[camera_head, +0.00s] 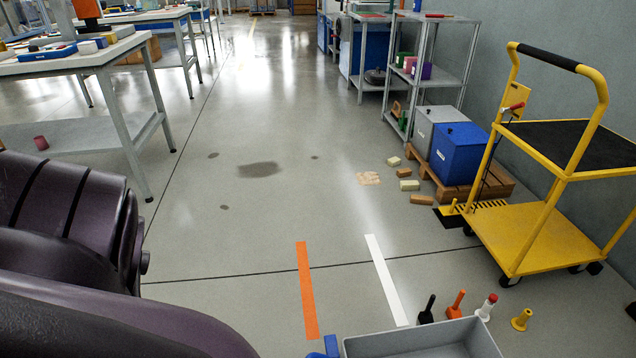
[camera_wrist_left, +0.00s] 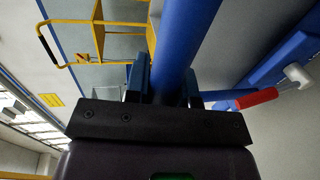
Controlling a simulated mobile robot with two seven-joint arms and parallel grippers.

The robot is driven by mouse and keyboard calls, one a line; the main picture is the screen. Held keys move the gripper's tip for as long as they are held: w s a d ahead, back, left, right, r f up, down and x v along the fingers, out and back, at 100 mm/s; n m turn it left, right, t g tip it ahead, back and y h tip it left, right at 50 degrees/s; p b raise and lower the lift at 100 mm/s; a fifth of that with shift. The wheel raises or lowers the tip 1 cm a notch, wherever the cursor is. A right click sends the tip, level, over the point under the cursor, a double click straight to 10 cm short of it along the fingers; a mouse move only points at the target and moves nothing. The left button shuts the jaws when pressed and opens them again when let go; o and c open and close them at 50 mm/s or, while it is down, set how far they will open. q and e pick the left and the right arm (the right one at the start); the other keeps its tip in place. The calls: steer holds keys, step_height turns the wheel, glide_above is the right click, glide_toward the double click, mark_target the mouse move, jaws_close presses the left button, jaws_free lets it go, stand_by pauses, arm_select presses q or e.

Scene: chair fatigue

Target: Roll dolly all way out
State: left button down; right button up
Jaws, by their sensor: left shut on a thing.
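My left gripper (camera_wrist_left: 165,80) is shut around a blue bar (camera_wrist_left: 182,40) in the left wrist view. The bar runs up between its fingers and out of the top of the picture. I cannot tell for sure that this bar belongs to the dolly. In the head view only my dark arm shows at the lower left, and the left gripper is out of the picture. A grey tray (camera_head: 372,346) and a small blue part (camera_head: 326,350) show at the bottom edge, cut off. My right gripper is not in view.
A yellow two-deck cart (camera_head: 520,228) stands by the right wall. Blocks lie near a pallet (camera_head: 480,194) with a blue box (camera_head: 458,154). An orange strip (camera_head: 307,290) and a white strip (camera_head: 386,280) mark the floor.

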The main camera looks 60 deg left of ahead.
arm_select(q)
steer(key=shift+s+f, duration=0.1)
steer(key=shift+s, duration=0.15)
steer(key=c, duration=1.1)
jaws_free()
steer(key=shift+s+a, duration=0.1)
steer(key=shift+o, duration=0.6)
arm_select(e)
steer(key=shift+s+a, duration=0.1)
